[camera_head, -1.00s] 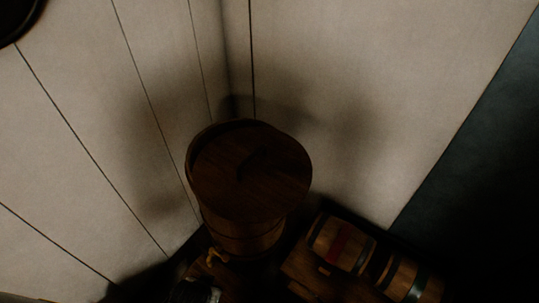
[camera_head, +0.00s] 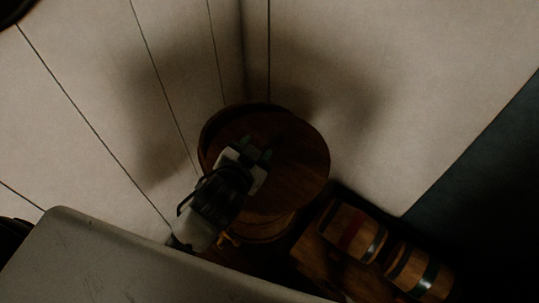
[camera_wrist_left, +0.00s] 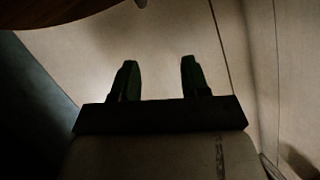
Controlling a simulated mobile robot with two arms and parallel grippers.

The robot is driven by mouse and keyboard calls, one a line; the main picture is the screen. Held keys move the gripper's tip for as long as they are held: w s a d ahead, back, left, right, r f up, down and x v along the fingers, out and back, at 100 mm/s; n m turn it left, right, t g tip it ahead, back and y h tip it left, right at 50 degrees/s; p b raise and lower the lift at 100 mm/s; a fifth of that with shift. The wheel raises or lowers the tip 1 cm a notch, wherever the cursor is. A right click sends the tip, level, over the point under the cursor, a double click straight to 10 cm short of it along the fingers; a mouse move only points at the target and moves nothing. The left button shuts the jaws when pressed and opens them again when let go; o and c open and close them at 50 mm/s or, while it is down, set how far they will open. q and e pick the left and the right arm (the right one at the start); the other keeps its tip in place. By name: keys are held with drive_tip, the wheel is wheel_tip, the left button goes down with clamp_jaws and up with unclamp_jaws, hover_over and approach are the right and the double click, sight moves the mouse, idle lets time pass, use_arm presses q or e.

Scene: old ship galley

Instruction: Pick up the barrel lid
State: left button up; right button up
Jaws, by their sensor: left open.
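The barrel lid (camera_head: 297,175) is a round, dark wooden disc on top of an upright wooden barrel (camera_head: 262,229) in the corner. Its handle is hidden or too dark to make out. My left gripper (camera_head: 258,154) is over the left part of the lid in the head view, open and empty; the gap between it and the lid is unclear. In the left wrist view both fingers of the left gripper (camera_wrist_left: 158,66) stand apart with only pale wall between them. A dark wooden edge shows at that view's top left. My right gripper is out of view.
Two small banded kegs (camera_head: 352,230) lie on their sides at the right of the barrel, on dark wood. Pale plank walls (camera_head: 330,60) meet close behind the barrel. A dark panel (camera_head: 480,180) is at the right. The front floor is too dark to read.

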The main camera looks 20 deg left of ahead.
use_arm(q)
drive_tip(key=w+d+r+m+t+h, duration=0.4)
drive_tip(key=d+r+m+t+h, duration=0.1)
drive_tip(key=d+r+m+h, duration=0.7)
drive_tip(key=s+d+r+m+g+h, duration=0.2)
drive_tip(key=d+r+m+g+h, duration=0.15)
drive_tip(key=m+g+h, duration=0.35)
drive_tip(key=m+g+y, duration=1.2)
drive_tip(key=m+y, duration=0.4)
drive_tip(key=y, duration=0.3)
approach(268, 143)
drive_tip(key=shift+s+d+f, duration=0.1)
drive_tip(key=shift+d, duration=0.15)
drive_tip(key=shift+y, duration=0.4)
drive_tip(key=f, duration=0.3)
drive_tip(key=f+p, duration=0.1)
drive_tip(key=f, duration=0.1)
drive_tip(key=shift+a, duration=0.3)
drive_tip(key=f, duration=0.2)
drive_tip(key=d+f+p, duration=0.1)
drive_tip(key=f, duration=0.1)
drive_tip(key=shift+f, duration=0.85)
clamp_jaws()
